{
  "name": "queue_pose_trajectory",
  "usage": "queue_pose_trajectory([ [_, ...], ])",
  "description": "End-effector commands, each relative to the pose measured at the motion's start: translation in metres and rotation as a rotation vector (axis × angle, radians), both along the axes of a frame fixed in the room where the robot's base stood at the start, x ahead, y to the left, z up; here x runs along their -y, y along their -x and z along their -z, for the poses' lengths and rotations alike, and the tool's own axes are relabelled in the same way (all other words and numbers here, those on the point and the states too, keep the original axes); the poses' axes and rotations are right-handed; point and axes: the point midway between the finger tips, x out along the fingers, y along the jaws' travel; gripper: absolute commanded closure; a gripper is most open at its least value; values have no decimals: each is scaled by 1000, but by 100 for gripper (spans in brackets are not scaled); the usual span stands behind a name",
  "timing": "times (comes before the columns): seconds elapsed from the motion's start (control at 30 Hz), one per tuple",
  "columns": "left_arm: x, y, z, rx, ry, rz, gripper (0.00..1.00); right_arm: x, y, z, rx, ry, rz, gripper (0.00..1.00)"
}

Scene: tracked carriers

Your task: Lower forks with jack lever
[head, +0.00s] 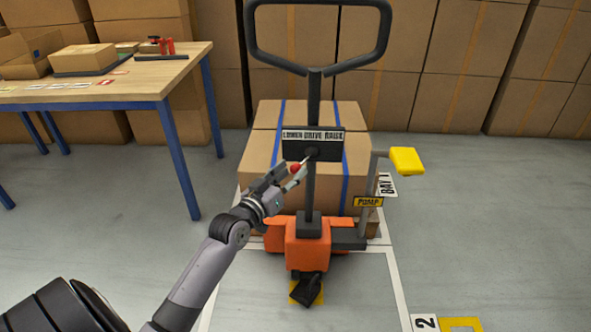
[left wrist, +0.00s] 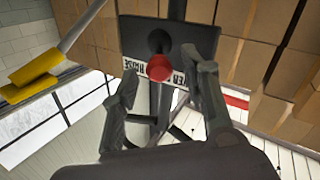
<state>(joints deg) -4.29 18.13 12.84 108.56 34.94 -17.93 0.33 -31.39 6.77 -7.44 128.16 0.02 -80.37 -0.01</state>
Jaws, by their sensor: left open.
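The pallet jack has an orange base (head: 308,242), a dark looped handle (head: 318,68) and a black panel (head: 298,151) labelled LOWER DRIVE RAISE. A short jack lever with a red knob (head: 295,168) sticks out from the panel, pointing down and left. My left gripper (head: 284,181) is open, close to the knob. In the left wrist view the red knob (left wrist: 159,70) appears between the spread fingers of that gripper (left wrist: 167,78), with gaps on both sides. Contact is not visible. The forks are hidden behind the base and under the load. My right gripper is out of view.
Cartons (head: 350,125) with blue straps stand behind the jack. A yellow pump pedal (head: 406,161) is on its right, beside a PUMP label (head: 368,201). A blue-legged table (head: 130,90) is at left. Stacked boxes (head: 470,75) line the back; the floor at right is mostly clear.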

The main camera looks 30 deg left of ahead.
Motion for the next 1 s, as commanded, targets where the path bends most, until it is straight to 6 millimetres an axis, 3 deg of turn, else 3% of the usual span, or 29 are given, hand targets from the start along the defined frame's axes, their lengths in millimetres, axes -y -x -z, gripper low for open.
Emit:
queue_pose_trajectory([
  [0.23,-1,-25,1,1,0,0,58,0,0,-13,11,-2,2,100],
  [0.6,-1,-28,0,0,0,0,59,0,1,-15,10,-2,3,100],
  [1.0,-1,-28,0,0,0,0,86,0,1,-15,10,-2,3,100],
])
